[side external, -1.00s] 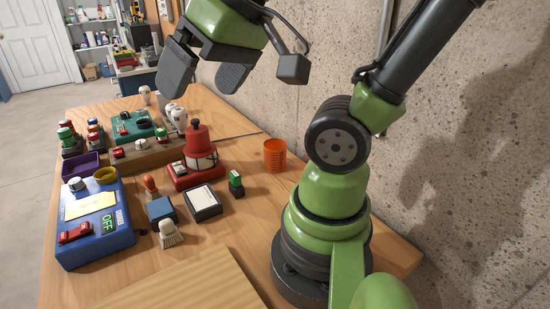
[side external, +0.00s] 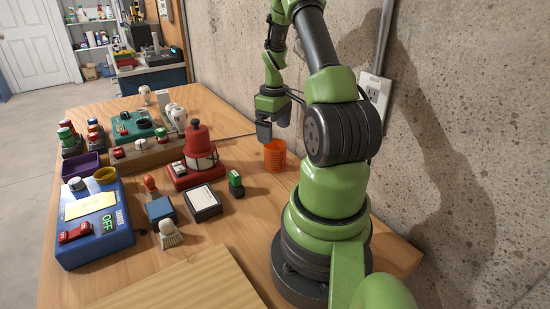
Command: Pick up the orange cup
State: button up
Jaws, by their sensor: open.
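The orange cup (side external: 275,157) stands upright on the wooden table, close to the concrete wall and just left of my arm's base. My gripper (side external: 273,132) points down directly above the cup, with its dark fingers at about the height of the cup's rim. The near finger shows at the left and the other is partly hidden behind it. The jaws are open, with nothing seen between them. I cannot tell whether the fingers touch the rim.
A red bell-shaped device (side external: 200,150) stands left of the cup. A small green-topped block (side external: 236,183) sits nearer the camera. A blue control box (side external: 95,222) and several stamps and switches fill the left side. The wall (side external: 470,120) bounds the right.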

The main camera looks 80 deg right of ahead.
aim_at(274, 154)
notch_tip(274, 154, down, 9)
jog(key=shift+w+d+r, duration=0.15)
jog(key=shift+r, duration=0.05)
jog(key=c, duration=1)
